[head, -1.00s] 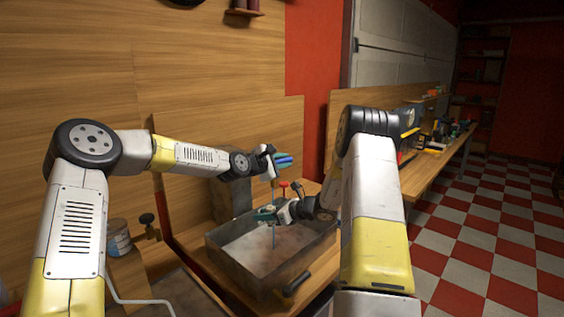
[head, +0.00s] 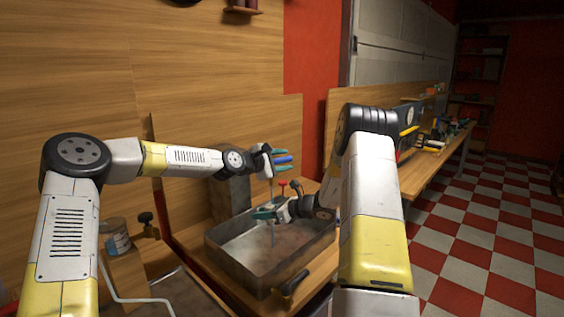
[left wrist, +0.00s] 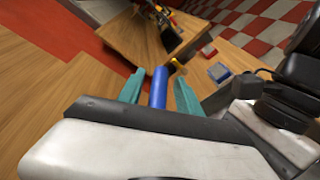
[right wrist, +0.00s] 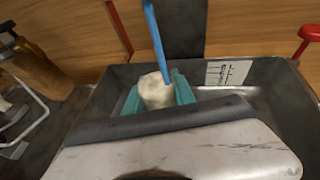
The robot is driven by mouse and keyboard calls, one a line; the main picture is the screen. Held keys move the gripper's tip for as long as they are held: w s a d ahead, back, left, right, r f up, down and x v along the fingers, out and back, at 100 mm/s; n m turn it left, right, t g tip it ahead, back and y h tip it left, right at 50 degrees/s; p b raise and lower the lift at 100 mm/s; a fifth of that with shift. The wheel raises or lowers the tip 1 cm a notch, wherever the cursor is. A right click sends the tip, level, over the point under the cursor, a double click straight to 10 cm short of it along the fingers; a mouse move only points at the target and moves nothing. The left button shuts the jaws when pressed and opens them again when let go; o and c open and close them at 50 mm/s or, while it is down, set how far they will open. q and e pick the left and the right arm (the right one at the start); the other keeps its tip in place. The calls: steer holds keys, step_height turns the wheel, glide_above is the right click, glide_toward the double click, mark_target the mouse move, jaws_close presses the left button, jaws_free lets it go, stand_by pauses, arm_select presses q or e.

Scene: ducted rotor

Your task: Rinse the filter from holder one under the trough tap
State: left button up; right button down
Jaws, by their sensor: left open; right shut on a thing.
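My left gripper (head: 281,161) is open above the trough, its teal fingers on either side of a blue lever (head: 284,159). The left wrist view shows the blue lever (left wrist: 159,88) standing between the fingers with gaps on both sides. My right gripper (head: 270,212) is low over the grey metal trough (head: 232,264), shut on the off-white filter (right wrist: 157,92). A thin blue water stream (right wrist: 154,40) comes down onto the filter in the right wrist view. The tap's spout cannot be made out.
A red-handled valve (head: 282,185) stands behind the trough. A dark tool handle (head: 292,284) lies at the trough's front edge. A can (head: 116,240) and a black knob (head: 146,218) are at the left.

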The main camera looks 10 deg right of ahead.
arm_select(q)
steer(key=v, duration=1.2)
stand_by(0.3)
stand_by(0.3)
